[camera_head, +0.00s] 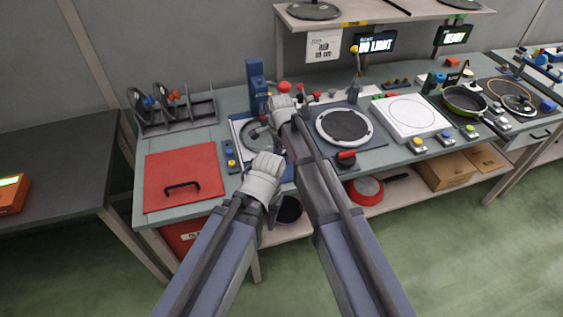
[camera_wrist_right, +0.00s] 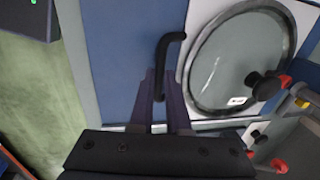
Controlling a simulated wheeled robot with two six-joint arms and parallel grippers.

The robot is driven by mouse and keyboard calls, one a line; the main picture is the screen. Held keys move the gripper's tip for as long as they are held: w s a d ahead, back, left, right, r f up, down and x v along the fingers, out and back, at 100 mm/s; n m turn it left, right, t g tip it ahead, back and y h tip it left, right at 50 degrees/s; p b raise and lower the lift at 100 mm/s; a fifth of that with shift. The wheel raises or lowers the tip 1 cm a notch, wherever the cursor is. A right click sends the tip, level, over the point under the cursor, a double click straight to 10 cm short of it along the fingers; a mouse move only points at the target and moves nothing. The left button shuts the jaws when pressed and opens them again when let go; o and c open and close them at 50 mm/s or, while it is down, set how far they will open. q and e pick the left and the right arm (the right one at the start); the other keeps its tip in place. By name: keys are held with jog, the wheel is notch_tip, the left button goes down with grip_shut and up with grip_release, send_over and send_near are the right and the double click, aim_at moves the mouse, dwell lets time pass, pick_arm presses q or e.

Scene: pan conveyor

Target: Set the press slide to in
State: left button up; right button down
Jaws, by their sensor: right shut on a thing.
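The press has a blue column (camera_head: 257,85) at the back of the bench. In the right wrist view a bent black handle (camera_wrist_right: 172,38) shows over a blue plate (camera_wrist_right: 120,45), beside a white plate (camera_wrist_right: 198,15). A round glass lid (camera_wrist_right: 225,65) with a black knob lies on the white plate. My right gripper (camera_wrist_right: 159,88) is shut on the black handle. In the head view my right arm ends near the press, and its fingertips are hidden. My left gripper (camera_head: 264,165) is in front of the press; its fingers cannot be made out. How far in the slide sits is unclear.
A red panel with a black handle (camera_head: 183,178) lies left of the press. A rack (camera_head: 178,112) stands behind it. A round dark plate (camera_head: 344,125) is to the right, then a white hotplate (camera_head: 412,116) and a green pan (camera_head: 464,100). A shelf (camera_head: 390,16) overhangs the back.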

jog(key=shift+w, duration=0.25)
jog(key=c, duration=0.9)
grip_release()
jog(key=shift+a, duration=0.1)
jog(key=shift+r, duration=0.1)
jog(key=r+p, duration=0.2)
jog(key=s+r+p, duration=0.1)
jog(key=r+p, duration=0.4)
jog(key=shift+s+d+r+p, duration=0.2)
jog(key=shift+d+r+p, duration=0.05)
jog(key=shift+p, duration=0.05)
